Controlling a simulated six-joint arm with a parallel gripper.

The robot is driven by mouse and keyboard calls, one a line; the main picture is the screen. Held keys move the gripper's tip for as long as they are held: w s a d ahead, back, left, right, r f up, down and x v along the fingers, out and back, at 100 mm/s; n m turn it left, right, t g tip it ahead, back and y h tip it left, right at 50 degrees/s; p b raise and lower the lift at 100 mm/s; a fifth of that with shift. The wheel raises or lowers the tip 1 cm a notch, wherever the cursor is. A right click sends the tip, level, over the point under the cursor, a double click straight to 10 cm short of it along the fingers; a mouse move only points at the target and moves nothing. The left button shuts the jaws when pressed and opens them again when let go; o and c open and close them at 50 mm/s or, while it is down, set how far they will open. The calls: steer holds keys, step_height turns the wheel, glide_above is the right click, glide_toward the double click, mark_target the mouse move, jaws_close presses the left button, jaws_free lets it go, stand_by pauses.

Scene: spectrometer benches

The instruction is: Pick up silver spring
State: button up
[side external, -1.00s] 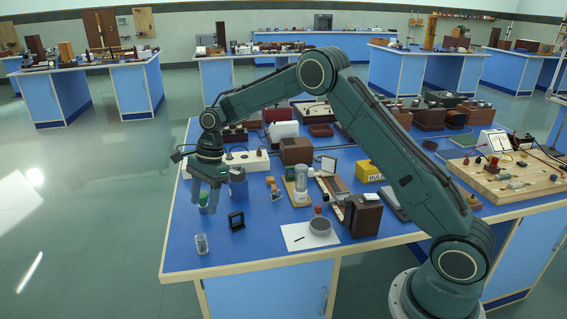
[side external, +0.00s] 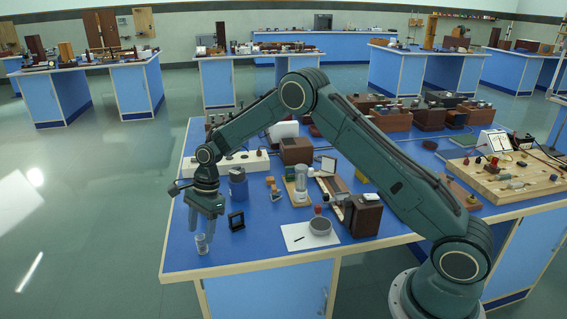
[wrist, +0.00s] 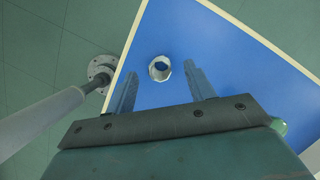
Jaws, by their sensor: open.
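The silver spring (side external: 202,244) stands upright on the blue bench top near its front left corner in the side view. In the wrist view the spring (wrist: 160,68) shows from above as a pale ring, just past the fingertips and between their lines. My gripper (side external: 201,233) points down over the spring, with its fingers apart. In the wrist view the gripper (wrist: 160,82) is open and nothing is between its fingers. The fingertips overlap the top of the spring in the side view; whether they touch it I cannot tell.
A small black framed piece (side external: 236,221) stands just right of the gripper. A blue can (side external: 238,184) is behind it. A white sheet (side external: 298,237) with a round grey dish (side external: 320,226) lies to the right. The bench's left edge is close to the spring.

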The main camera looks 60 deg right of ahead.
mark_target(200, 236)
steer(key=shift+x, duration=2.45)
steer(key=c, duration=1)
